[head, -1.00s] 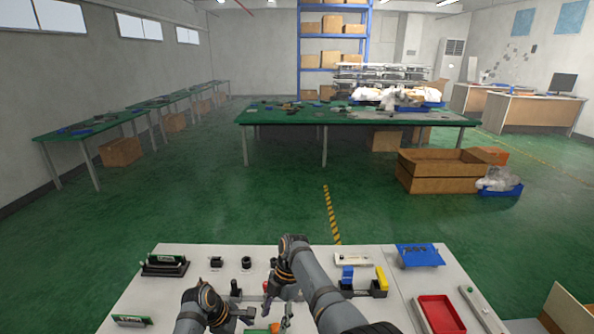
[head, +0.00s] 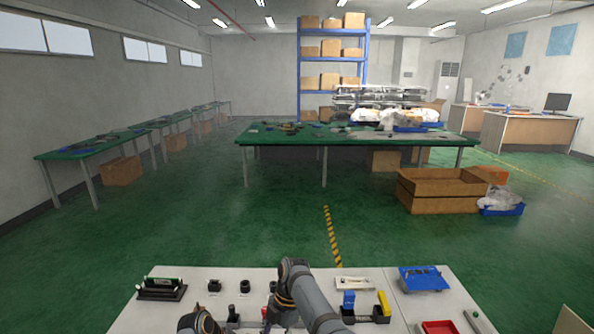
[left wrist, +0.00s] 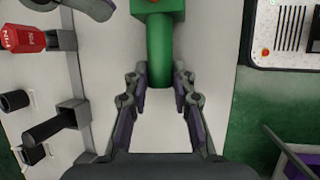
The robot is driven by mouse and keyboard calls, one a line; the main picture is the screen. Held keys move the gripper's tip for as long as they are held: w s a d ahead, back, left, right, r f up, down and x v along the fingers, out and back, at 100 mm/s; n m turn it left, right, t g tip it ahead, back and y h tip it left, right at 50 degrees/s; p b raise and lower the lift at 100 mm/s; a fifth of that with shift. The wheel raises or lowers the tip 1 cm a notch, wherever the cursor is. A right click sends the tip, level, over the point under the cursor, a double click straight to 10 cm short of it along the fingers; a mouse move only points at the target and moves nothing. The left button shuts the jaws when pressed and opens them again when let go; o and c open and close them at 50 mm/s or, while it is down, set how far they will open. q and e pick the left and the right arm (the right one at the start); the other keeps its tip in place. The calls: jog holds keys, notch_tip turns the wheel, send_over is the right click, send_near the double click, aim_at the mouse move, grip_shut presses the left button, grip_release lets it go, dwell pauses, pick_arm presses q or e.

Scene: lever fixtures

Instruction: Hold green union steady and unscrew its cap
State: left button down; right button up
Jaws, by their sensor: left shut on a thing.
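The green union (left wrist: 161,60) shows in the left wrist view as a green round body hanging from a wider green block at the top edge. My left gripper (left wrist: 163,92) is shut on its lower part, one finger on each side. I cannot make out the cap; the upper end is cut off by the frame. In the head view my left arm is only partly in view at the bottom edge, and its gripper and the union are out of frame. My right gripper (head: 267,318) is low in the head view, small and dark, with its fingers not clear.
The white bench carries a black fixture with a green board (head: 162,288), two small black fittings, a blue-and-yellow block fixture (head: 365,305), a blue tray (head: 423,278) and a red tray (head: 437,327). A red lettered part (left wrist: 22,38) and black cylinders (left wrist: 45,130) lie left in the wrist view.

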dwell(0.4)
pick_arm(q)
jog(key=c, duration=1)
grip_release()
jog(key=shift+c, duration=0.2)
